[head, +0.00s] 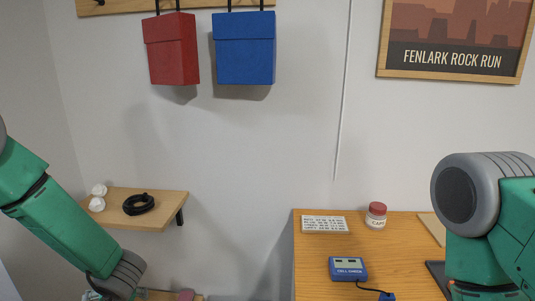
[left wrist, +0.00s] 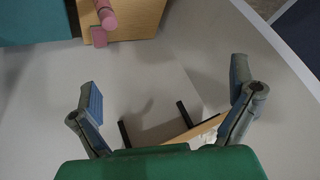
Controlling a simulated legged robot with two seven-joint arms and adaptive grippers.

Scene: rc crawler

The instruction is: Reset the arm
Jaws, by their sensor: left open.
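My left arm (head: 62,222) is green and grey, enters the head view from the left and slopes down to the bottom edge. Its gripper is not clearly visible there. In the left wrist view my left gripper (left wrist: 166,98) is open, with its two blue-padded fingers wide apart and nothing between them. My right arm (head: 490,225) is bent at the right edge of the head view, over the right side of the desk. My right gripper is out of view.
A wall shelf (head: 168,211) holds a black coil (head: 139,204) and white pieces. The desk (head: 315,262) carries a blue checker (head: 347,268), a label card (head: 325,224) and a red-lidded jar (head: 376,216). Red (head: 172,50) and blue (head: 244,48) boxes hang above. A pink cylinder (left wrist: 107,17) shows near my wrist.

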